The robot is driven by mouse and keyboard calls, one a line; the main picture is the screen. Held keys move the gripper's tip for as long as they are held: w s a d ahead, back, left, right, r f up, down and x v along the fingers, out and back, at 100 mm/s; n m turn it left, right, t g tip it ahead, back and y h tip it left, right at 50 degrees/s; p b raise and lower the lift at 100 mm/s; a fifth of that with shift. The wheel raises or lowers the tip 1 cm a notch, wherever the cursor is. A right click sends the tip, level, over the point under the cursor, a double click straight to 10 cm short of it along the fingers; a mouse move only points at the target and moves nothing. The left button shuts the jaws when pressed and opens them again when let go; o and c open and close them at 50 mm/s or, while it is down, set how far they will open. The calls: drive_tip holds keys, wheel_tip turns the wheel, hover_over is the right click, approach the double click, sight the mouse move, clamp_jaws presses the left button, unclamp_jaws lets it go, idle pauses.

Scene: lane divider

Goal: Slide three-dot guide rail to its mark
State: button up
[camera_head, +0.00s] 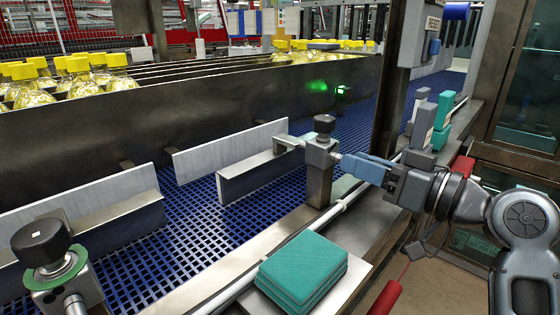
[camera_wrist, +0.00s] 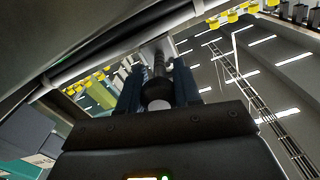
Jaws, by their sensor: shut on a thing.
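A guide rail (camera_head: 258,172), a pale metal plate, stands on edge over the blue mesh belt (camera_head: 190,222). A rod joins it to a clamp block with a black knob (camera_head: 325,125) on a post. My gripper (camera_head: 347,163) is at the outer side of this block, shut on the rod end. In the wrist view, my gripper (camera_wrist: 158,85) has a dark round rod end (camera_wrist: 157,92) between its fingers. A second rail (camera_head: 90,225) stands at the left, with its own black knob (camera_head: 40,242) and green ring. I cannot make out three dots or the mark.
Teal pads (camera_head: 303,270) are stacked beside the conveyor edge in front. Teal and grey boxes (camera_head: 432,122) stand behind my arm. A dark upright post (camera_head: 388,85) rises behind the clamp. Yellow-capped bottles (camera_head: 85,75) fill lanes behind the dark wall. A green light (camera_head: 318,86) shows on that wall.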

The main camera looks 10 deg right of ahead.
drive_tip(key=shift+c, duration=0.7)
drive_tip(key=shift+w+a+r, duration=0.1)
drive_tip(key=shift+w, duration=0.05)
drive_tip(key=shift+x, duration=1.15)
drive_tip(key=o, duration=1.1)
